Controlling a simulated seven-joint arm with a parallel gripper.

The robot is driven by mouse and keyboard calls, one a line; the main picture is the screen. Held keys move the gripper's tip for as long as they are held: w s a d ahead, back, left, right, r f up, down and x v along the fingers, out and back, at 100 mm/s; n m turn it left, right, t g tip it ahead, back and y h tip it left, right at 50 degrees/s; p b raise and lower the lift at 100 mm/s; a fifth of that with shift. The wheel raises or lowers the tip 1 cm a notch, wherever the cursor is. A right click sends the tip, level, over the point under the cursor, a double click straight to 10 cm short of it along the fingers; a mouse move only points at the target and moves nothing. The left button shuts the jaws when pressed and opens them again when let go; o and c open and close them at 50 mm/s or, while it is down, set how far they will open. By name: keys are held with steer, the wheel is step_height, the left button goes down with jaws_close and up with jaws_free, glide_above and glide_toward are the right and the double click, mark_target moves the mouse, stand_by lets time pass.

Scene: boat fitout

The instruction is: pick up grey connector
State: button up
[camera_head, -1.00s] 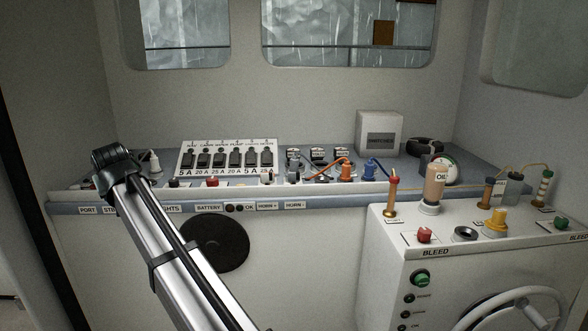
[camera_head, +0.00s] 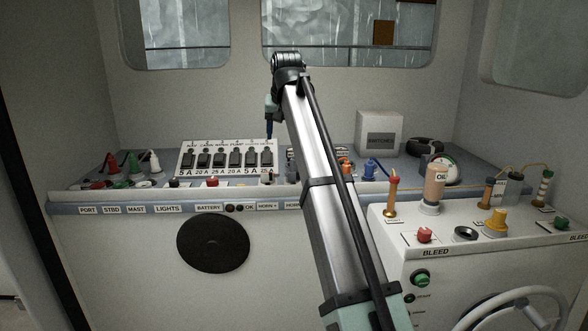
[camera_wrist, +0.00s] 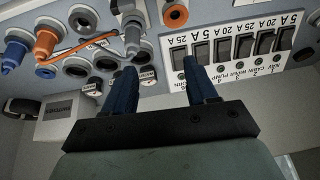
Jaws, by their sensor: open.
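In the wrist view the grey connector lies just beyond the left fingertip, not between the fingers. In the head view my gripper (camera_head: 270,128) hangs above the right end of the breaker panel, partly hidden by the arm.
The breaker panel (camera_wrist: 232,48) is close beside the right finger. A blue connector (camera_head: 371,168) stands to the right of my arm. Red, green and white connectors (camera_head: 154,163) stand at the console's left end. A white box (camera_head: 380,133) stands at the back.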

mark_target(294, 162)
steer(key=d, duration=0.4)
steer(key=shift+m, duration=0.3)
steer(key=x, duration=0.7)
steer(key=shift+s+d+f, duration=0.15)
steer(key=shift+f, duration=0.1)
steer(key=shift+d+x, duration=0.2)
steer(key=shift+x, duration=2.35)
steer(key=c, duration=1)
steer(key=shift+r, duration=0.15)
step_height(294, 162, up, 10)
steer(key=shift+f, duration=0.1)
